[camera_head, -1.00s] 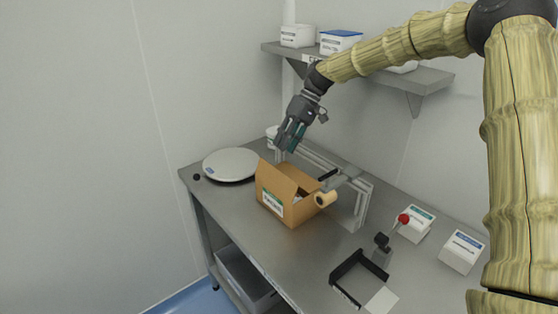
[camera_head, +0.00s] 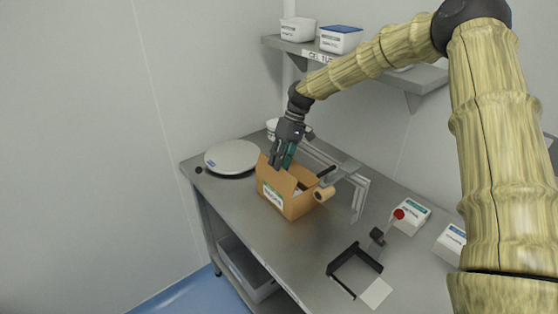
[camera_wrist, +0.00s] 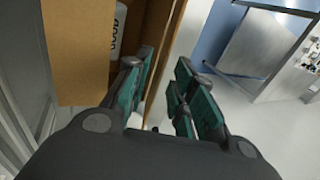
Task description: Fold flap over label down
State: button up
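An open cardboard box (camera_head: 300,207) stands on the steel table, with a white and green label (camera_head: 272,196) on its front side. The flap (camera_head: 283,180) above the label stands up. My gripper (camera_head: 281,165) points down at the upper left of the box, close to this flap. In the wrist view my gripper (camera_wrist: 168,92) has its green-padded fingers apart. A cardboard panel edge (camera_wrist: 164,45) runs down towards the gap between them; whether a finger touches it I cannot tell. A white item with dark lettering (camera_wrist: 118,32) lies inside the box.
A round scale (camera_head: 231,157) is to the left. A black tray (camera_head: 343,262) and white cartons (camera_head: 408,214) are to the right. A shelf (camera_head: 430,77) hangs behind.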

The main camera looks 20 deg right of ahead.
jog(key=shift+s+a+f, duration=0.1)
jog(key=shift+a+f, duration=0.15)
jog(key=shift+f, duration=0.3)
grip_shut()
jog(key=shift+d+f, duration=0.1)
jog(key=shift+d, duration=0.05)
jog(key=shift+w+d+f+g+y+b, duration=0.2)
jog(key=shift+d+f+g+y+b, duration=0.2)
jog(key=shift+y+b, duration=0.45)
jog(key=shift+w+d+f+g+y+b, duration=0.15)
jog(key=shift+d+f+g+y+b, duration=0.2)
jog(key=shift+y+b, duration=0.45)
jog(key=shift+w+d+f+g+y+b, duration=0.25)
jog(key=shift+d+f+y+b, duration=0.25)
jog(key=shift+y, duration=0.55)
jog(key=shift+d+r, duration=0.1)
jog(key=shift+r, duration=0.05)
